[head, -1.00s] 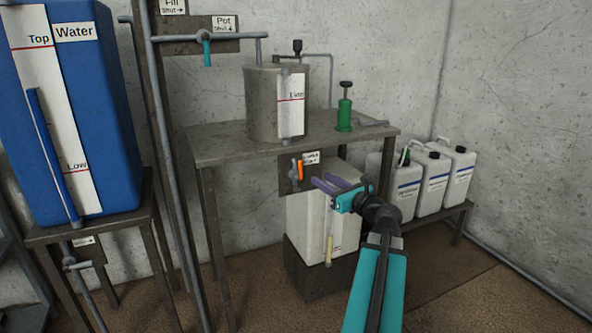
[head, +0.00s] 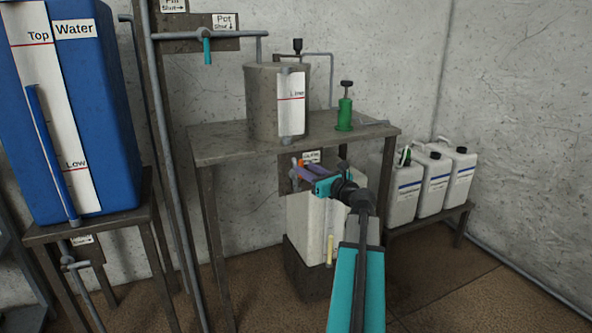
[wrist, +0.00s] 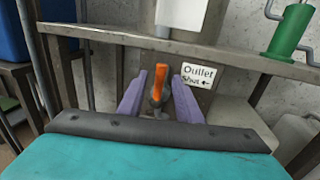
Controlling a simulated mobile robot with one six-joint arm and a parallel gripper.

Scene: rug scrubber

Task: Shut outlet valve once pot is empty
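The outlet valve has an orange handle (wrist: 161,80) standing upright in the wrist view, beside a label (wrist: 196,77) reading "Outlet" and "Shut" with a left arrow. The handle (head: 301,162) is partly hidden by my gripper in the head view. My gripper (wrist: 158,76) is open, with a purple finger on either side of the handle and visible gaps. In the head view my gripper (head: 297,170) is at the valve plate. The grey pot (head: 259,105) stands on the table above; its white gauge strip (head: 291,115) has a red line. I cannot make out any liquid level.
The metal table (head: 215,150) has its front edge just above the gripper. A green hand pump (head: 344,112) stands on it. A white container (head: 306,225) is below the valve. Several white jugs (head: 433,185) stand right; a blue water tank (head: 110,120) stands left.

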